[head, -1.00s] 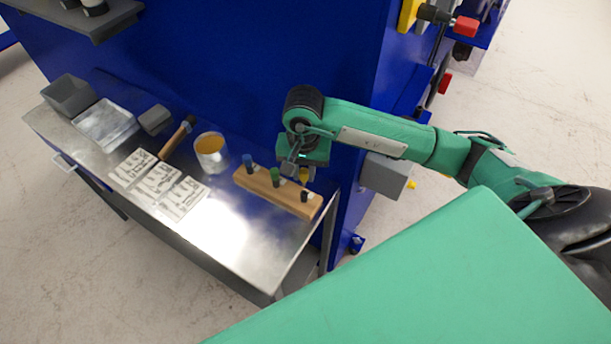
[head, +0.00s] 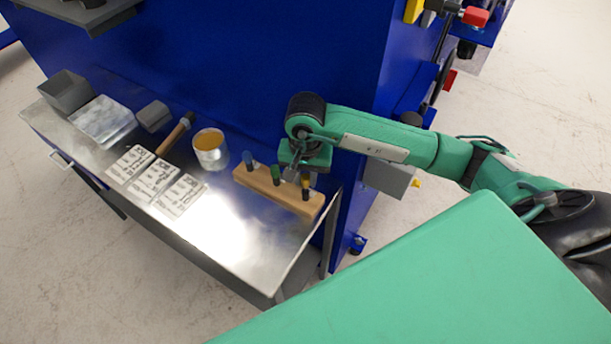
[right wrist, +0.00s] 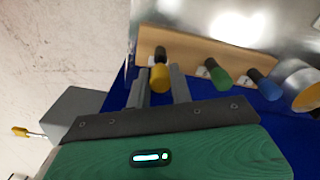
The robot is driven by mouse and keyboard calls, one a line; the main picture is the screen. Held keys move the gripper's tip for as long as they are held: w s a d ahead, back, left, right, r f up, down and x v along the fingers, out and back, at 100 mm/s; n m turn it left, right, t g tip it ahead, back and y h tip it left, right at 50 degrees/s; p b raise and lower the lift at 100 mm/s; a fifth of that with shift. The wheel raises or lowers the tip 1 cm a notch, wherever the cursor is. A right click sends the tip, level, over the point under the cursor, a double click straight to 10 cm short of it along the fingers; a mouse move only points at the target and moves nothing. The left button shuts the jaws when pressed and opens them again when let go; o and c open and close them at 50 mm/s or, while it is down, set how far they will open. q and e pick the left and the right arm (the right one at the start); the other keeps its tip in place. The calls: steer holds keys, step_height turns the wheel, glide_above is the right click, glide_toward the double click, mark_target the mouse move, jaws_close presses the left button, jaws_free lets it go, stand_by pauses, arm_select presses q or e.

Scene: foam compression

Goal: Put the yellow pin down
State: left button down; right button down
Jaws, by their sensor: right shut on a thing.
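The yellow pin (head: 306,184) is at the right end of the wooden block (head: 262,186), lined up with a black piece there. In the right wrist view the yellow pin (right wrist: 159,78) is between the fingers, with the black piece (right wrist: 160,53) just beyond it. I cannot tell how deep it sits. My right gripper (head: 299,178) is shut on the yellow pin; its fingers also show in the right wrist view (right wrist: 161,88). A green pin (head: 275,172) and a blue pin (head: 247,159) stand in the same block. My left gripper is not in view.
The block is on a metal table (head: 225,235) against a blue wall (head: 240,60). An orange-filled cup (head: 210,155), a hammer (head: 175,134), printed cards (head: 155,180) and grey bins (head: 67,92) lie to the left. The table's front is clear.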

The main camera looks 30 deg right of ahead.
mark_target(305, 176)
steer(key=c, duration=1.3)
jaws_free()
steer(key=shift+o, duration=0.2)
steer(key=shift+r+p, duration=0.45)
steer(key=shift+p, duration=0.2)
step_height(305, 176, up, 12)
steer(key=p, duration=0.4)
steer(key=shift+r, duration=0.15)
